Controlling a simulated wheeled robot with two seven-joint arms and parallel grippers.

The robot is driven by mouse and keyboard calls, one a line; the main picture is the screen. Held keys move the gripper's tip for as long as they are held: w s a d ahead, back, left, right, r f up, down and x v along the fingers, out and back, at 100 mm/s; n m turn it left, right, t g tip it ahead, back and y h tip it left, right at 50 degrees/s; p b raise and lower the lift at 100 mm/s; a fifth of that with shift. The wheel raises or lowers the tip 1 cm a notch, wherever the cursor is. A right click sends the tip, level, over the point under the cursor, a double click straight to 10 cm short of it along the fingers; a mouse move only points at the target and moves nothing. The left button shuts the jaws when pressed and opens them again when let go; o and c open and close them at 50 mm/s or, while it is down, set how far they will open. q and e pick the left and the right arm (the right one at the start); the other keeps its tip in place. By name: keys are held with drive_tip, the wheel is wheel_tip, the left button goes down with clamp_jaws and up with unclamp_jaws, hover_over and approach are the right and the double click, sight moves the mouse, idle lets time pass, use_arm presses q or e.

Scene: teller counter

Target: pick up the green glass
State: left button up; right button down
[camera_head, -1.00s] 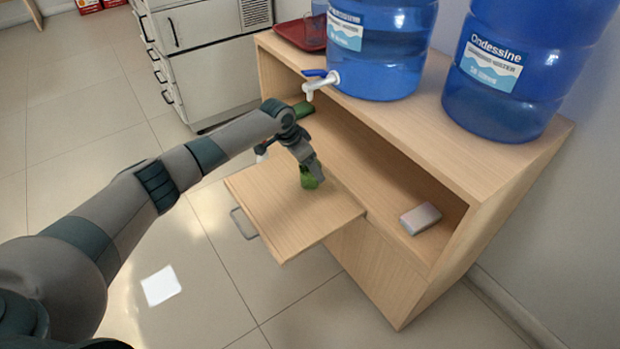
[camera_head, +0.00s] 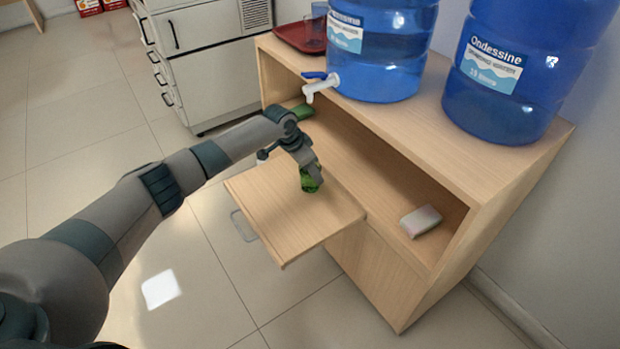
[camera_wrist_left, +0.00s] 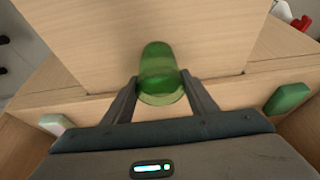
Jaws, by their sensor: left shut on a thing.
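The green glass (camera_head: 310,183) is at my left gripper (camera_head: 311,172), over the pull-out board (camera_head: 287,228) of the wooden cabinet. In the left wrist view the green glass (camera_wrist_left: 159,72) sits between the two fingers of my left gripper (camera_wrist_left: 161,88), which are shut on it. The fingers hide part of the glass in the head view. I cannot tell whether its base touches the board. My right gripper is not in view.
A green block-like item (camera_head: 303,111) and a pale block (camera_head: 421,221) lie on the cabinet shelf. Blue water jugs (camera_head: 376,50) and a red tray (camera_head: 300,36) stand on top. A white tap (camera_head: 320,87) juts out above my left wrist.

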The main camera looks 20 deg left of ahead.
use_arm(q)
drive_tip(key=shift+r, duration=0.15)
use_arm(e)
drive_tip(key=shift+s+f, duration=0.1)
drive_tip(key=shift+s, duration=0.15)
